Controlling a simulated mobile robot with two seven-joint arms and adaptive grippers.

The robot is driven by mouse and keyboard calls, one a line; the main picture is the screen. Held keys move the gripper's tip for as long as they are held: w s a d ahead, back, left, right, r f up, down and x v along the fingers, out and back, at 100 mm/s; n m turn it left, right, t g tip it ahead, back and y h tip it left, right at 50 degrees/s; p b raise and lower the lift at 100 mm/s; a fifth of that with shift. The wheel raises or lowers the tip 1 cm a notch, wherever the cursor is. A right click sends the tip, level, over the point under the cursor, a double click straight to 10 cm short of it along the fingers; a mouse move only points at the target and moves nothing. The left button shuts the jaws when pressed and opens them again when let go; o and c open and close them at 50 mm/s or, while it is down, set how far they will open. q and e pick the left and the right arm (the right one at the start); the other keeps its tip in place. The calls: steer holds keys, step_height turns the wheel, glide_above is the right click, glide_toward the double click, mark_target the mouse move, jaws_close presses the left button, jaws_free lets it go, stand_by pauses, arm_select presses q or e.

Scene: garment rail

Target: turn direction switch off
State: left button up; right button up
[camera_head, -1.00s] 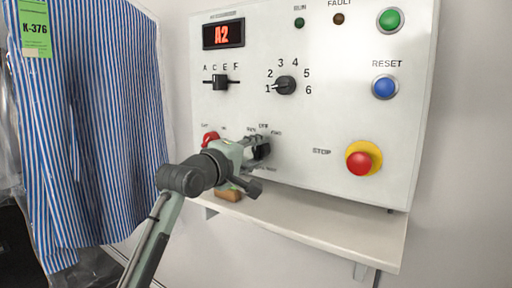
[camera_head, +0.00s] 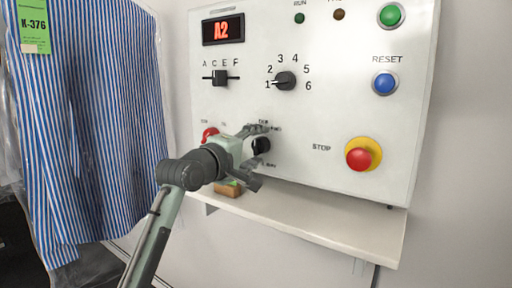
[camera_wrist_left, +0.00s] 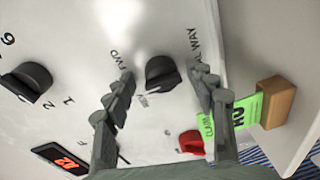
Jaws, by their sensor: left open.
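The direction switch is a black rotary knob (camera_head: 261,145) low on the white control panel, with small labels around it. In the left wrist view the knob (camera_wrist_left: 160,72) sits between the two fingers, with FWD printed on one side and a label ending in WAY on the other. I cannot tell exactly which label its ridge points to. My left gripper (camera_head: 254,156) is open in front of the knob, its fingers on either side; the left wrist view shows the spread fingers (camera_wrist_left: 162,78). Contact with the knob cannot be made out. My right gripper is not in view.
A red knob (camera_head: 210,134) is left of the gripper. A six-position dial (camera_head: 285,81), slider (camera_head: 219,78), blue reset button (camera_head: 384,84) and red stop button (camera_head: 359,158) are nearby. A shelf (camera_head: 310,222) below carries a wooden block (camera_head: 228,190). A striped shirt (camera_head: 100,120) hangs left.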

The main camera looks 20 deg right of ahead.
arm_select(q)
steer(key=v, duration=1.2)
